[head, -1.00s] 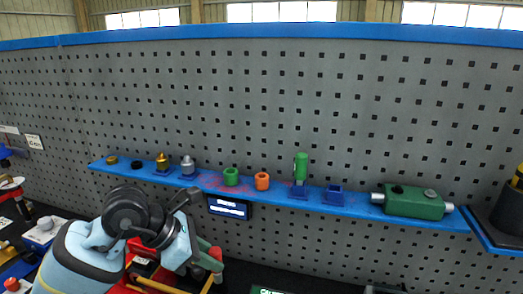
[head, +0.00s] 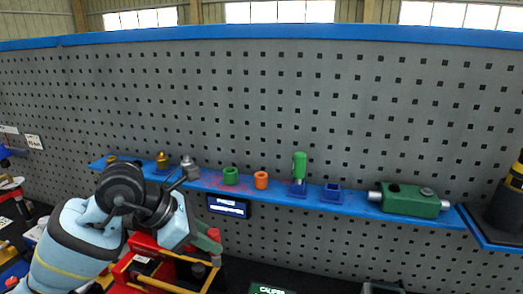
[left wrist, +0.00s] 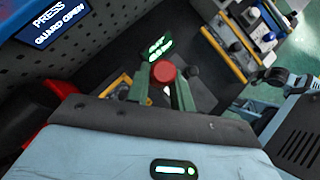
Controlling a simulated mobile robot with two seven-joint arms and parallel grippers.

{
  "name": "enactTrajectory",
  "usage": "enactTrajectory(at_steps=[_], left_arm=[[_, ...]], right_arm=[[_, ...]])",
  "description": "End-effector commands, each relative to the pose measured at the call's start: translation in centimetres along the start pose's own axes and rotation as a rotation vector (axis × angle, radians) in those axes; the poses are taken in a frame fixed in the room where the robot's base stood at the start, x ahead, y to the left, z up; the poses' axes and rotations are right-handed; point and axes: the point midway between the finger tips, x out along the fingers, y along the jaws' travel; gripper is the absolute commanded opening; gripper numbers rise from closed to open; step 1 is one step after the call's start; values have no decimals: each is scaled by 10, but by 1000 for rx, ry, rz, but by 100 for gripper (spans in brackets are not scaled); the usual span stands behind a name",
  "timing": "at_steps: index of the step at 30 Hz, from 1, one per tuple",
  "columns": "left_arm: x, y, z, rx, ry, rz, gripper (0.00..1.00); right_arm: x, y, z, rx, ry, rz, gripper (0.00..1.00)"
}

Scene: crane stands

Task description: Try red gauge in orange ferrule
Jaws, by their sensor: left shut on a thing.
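The orange ferrule (head: 261,180) stands on the blue shelf (head: 275,187), a short ring with its hole facing up. My left gripper (head: 205,243) is below the shelf, to the left of the ferrule and apart from it. It is shut on the red gauge (head: 214,234). In the left wrist view the round red end of the gauge (left wrist: 163,72) shows between the green fingers of my left gripper (left wrist: 163,88). The rest of the gauge is mostly hidden. My right gripper is not in view.
A green ferrule (head: 231,176) stands left of the orange one. To the right are a green gauge (head: 299,166) in a blue holder, an empty blue holder (head: 332,194) and a green block (head: 410,201). A small screen (head: 227,206) hangs under the shelf. A pegboard stands behind.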

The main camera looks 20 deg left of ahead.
Motion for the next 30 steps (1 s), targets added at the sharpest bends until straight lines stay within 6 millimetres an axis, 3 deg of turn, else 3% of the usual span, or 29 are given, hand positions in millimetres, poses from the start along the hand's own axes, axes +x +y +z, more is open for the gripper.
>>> enactTrajectory(at_steps=[1, 30], left_arm=[[-4, 0, 3, 3, -3, 4, 0], [-36, 0, 30, 2, -3, 3, 0]], right_arm=[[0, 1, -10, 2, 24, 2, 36], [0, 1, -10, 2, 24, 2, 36]])
